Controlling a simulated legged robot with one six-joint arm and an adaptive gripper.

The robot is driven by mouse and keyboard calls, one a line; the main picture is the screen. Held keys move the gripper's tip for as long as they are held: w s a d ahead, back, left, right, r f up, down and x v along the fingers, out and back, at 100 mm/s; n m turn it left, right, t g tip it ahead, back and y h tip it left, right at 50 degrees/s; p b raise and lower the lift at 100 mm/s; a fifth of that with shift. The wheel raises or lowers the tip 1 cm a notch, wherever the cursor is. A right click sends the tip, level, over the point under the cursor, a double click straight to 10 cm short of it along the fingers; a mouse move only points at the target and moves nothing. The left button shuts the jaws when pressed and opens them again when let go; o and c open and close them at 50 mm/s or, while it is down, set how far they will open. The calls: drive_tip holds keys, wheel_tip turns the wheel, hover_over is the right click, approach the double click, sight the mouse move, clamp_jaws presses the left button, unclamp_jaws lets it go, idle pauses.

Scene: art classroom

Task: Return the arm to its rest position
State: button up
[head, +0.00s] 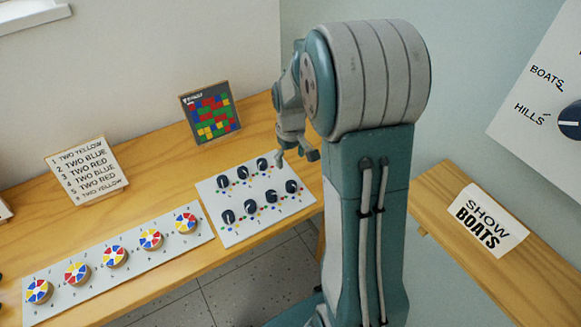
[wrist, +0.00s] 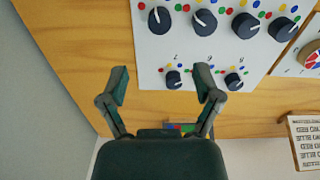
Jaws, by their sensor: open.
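My arm stands folded upright in the head view, with its large round joint at the top. My gripper (head: 297,156) hangs low beside it, over the right end of the wooden table (head: 150,168), near the white knob panel (head: 223,232). In the wrist view, my gripper (wrist: 163,88) has its two fingers spread wide with nothing between them. The same knob panel (wrist: 215,62) with dark knobs lies beyond the fingertips. The gap between the fingertips and the panel is hard to judge.
A white strip (head: 205,232) with several colour discs lies along the table front. A coloured-brick picture (head: 210,112) and a list sign (head: 86,170) stand behind. At right, a "SHOW BOATS" card (head: 486,220) lies on a wooden shelf (head: 440,190), below a wall dial panel (head: 545,85).

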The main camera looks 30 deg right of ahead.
drive_tip(key=shift+r, duration=0.2)
drive_tip(key=shift+r, duration=0.1)
drive_tip(key=s+a+r+t, duration=0.1)
drive_tip(key=s+a+r, duration=0.3)
drive_tip(key=r, duration=0.2)
drive_tip(key=s+a+r+t, duration=0.2)
drive_tip(key=s+a+r, duration=0.2)
drive_tip(key=r, duration=0.3)
drive_tip(key=s+a+r+t, duration=0.1)
drive_tip(key=s+a+r, duration=0.1)
drive_tip(key=s, duration=0.3)
drive_tip(key=s+a+r+m+t, duration=0.1)
drive_tip(key=s+a+r, duration=0.1)
drive_tip(key=s, duration=0.4)
drive_tip(key=shift+s+a+r+t, duration=0.15)
drive_tip(key=shift+a+t, duration=0.15)
drive_tip(key=shift+a, duration=0.05)
idle(1.0)
